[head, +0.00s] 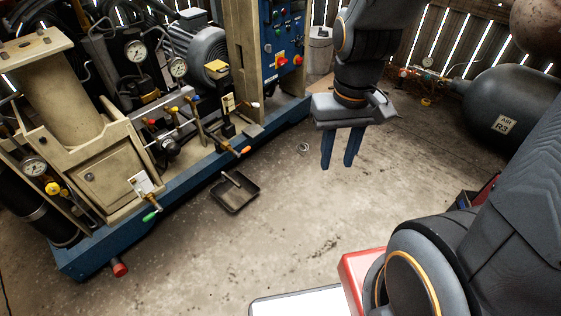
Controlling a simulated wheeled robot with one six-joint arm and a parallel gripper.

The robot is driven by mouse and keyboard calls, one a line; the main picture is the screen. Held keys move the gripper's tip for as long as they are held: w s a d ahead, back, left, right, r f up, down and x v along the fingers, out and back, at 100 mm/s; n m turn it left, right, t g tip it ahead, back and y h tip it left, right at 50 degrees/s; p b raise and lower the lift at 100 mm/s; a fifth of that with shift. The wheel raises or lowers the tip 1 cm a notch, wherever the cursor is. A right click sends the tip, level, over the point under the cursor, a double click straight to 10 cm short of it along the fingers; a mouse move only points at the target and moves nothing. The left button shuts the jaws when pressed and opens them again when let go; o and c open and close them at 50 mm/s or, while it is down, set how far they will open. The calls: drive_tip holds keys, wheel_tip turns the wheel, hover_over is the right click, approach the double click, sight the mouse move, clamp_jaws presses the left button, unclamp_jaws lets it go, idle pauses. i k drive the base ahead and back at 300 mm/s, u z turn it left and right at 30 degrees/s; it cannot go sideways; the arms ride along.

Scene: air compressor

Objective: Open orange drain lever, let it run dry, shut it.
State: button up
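The orange-tipped drain lever (246,150) sticks out low at the front of the compressor, just above the blue base rail. Its handle slopes down to the right. A black drip tray (240,208) lies on the floor below and left of it; a short pale piece shows over the tray's back part. I cannot see any liquid running, and the valve position is unclear. My gripper (336,166) hangs to the right of the lever, pointing down, clearly apart from it. Its two blue fingers are spaced apart with nothing between them.
A blue control panel (283,35) stands behind. A grey air tank (515,105) is at right. The concrete floor (270,225) between is mostly clear.

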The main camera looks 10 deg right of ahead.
sight(244, 151)
drive_tip(key=z, duration=0.2)
drive_tip(key=k, duration=0.3)
drive_tip(key=u, duration=0.65)
drive_tip(key=i, duration=1.55)
drive_tip(key=z, duration=1.55)
drive_tip(key=k, duration=0.35)
drive_tip(key=u, duration=1.15)
